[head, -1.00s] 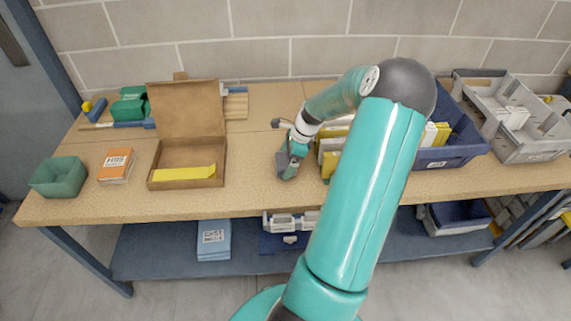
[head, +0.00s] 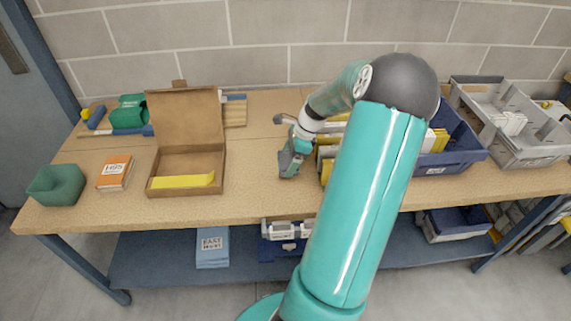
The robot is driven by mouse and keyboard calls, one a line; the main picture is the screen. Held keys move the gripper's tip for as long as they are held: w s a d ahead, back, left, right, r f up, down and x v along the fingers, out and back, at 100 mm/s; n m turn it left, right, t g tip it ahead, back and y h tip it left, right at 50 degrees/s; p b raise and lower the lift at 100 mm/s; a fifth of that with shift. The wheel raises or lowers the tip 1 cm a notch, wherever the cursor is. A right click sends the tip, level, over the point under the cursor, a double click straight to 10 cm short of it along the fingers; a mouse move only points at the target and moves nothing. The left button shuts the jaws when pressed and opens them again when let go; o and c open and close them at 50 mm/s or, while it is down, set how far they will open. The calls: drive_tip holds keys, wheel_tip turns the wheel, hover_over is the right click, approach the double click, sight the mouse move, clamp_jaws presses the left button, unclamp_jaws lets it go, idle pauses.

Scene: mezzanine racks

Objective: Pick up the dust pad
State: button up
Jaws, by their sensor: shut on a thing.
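My gripper (head: 288,168) hangs low over the middle of the wooden workbench (head: 260,205), just left of the yellow and white packs. It is shut on a small slate-grey piece that looks like the dust pad, though it is tiny and hard to tell from the fingers. I cannot tell whether the piece touches the bench top. My arm hides part of the bench to the right of the gripper.
An open cardboard box (head: 218,178) with a yellow strip (head: 183,181) stands left of my gripper. Further left are an orange pack (head: 114,173) and a green bin (head: 56,187). A blue crate (head: 462,145) and grey crate (head: 535,140) stand right. Bare bench lies in front.

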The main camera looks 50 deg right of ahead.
drive_tip(key=s+r, duration=0.3)
drive_tip(key=r, duration=0.1)
drive_tip(key=shift+s+r, duration=0.25)
drive_tip(key=shift+s, duration=0.1)
drive_tip(key=s+r, duration=0.3)
drive_tip(key=s, duration=0.5)
drive_tip(key=shift+s+a+r, duration=0.3)
drive_tip(key=shift+s+a, duration=0.05)
drive_tip(key=shift+a, duration=0.05)
